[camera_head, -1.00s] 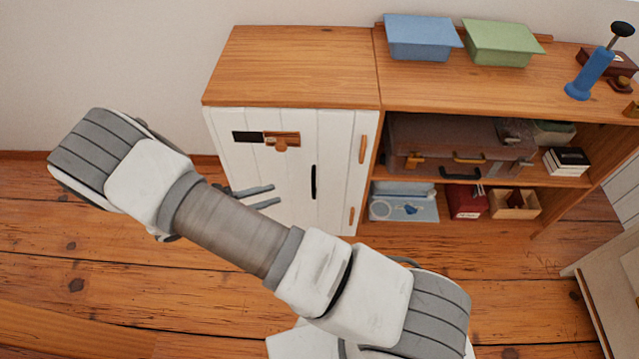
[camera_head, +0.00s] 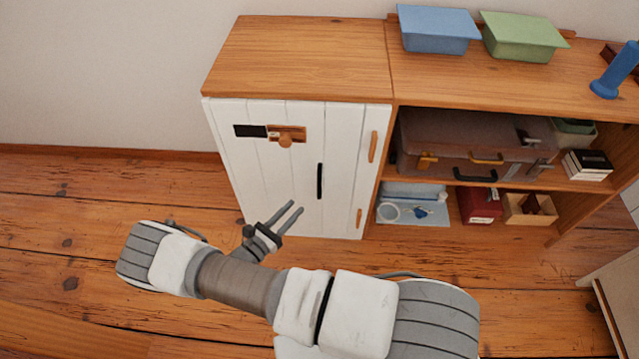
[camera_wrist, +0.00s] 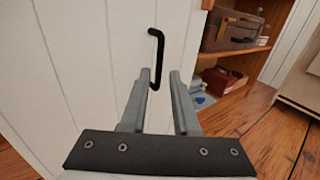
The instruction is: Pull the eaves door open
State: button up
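The eaves door (camera_head: 265,185) is a white planked cabinet door, shut, at the left of a wooden unit. Its black vertical handle (camera_head: 320,181) stands right of the door's middle; in the wrist view the handle (camera_wrist: 157,60) is ahead of the fingertips, a little above them. A wooden turn latch (camera_head: 286,138) and a dark plate sit near the door's top. Orange hinges (camera_head: 373,146) are on its right edge. My gripper (camera_head: 294,209) is open and empty, below and left of the handle, apart from it. It shows in the wrist view too (camera_wrist: 160,78).
Open shelves to the right hold a brown suitcase (camera_head: 465,140), a red box (camera_head: 479,205) and a small wooden box (camera_head: 530,209). A blue bin (camera_head: 438,30) and a green bin (camera_head: 522,37) stand on top. The plank floor before the door is clear.

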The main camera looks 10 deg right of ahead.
aim_at(318, 184)
jog(key=b+x, duration=0.2)
jog(key=x, duration=1)
jog(key=shift+w+d, duration=0.1)
jog(key=shift+w, duration=0.1)
grip_shut()
dwell(0.9)
